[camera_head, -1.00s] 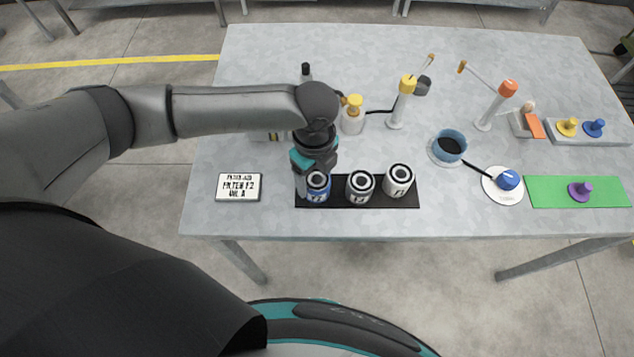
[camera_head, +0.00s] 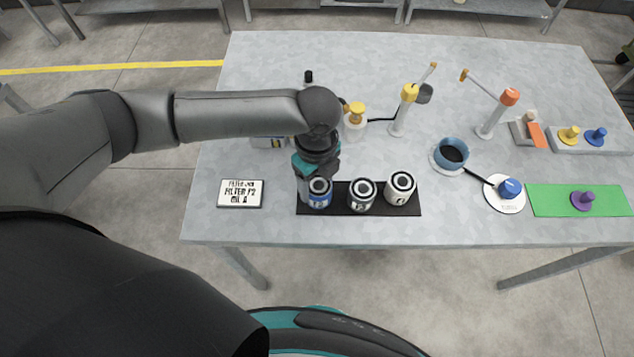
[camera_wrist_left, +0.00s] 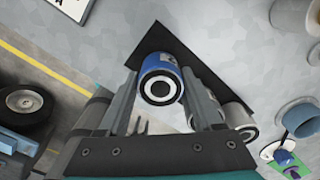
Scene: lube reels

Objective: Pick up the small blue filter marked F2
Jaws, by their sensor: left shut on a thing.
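The small blue filter (camera_head: 319,193) stands at the left end of a black mat, with a white ring on its top and a label that is too small to read surely. My left gripper (camera_head: 309,186) is shut on it from the left and above. In the left wrist view the blue filter (camera_wrist_left: 160,80) sits between the two fingers (camera_wrist_left: 165,100). Whether it touches the mat is hard to tell. Two whiter filters, the middle one (camera_head: 362,195) and the right one (camera_head: 401,188), stand beside it. My right gripper is not in view.
The black mat (camera_head: 340,212) lies near the table's front edge. A sign (camera_head: 241,194) lies to its left. A yellow-topped bottle (camera_head: 355,122) stands behind. Right are a blue cup (camera_head: 450,153), a white disc (camera_head: 504,205) and a green mat (camera_head: 540,201).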

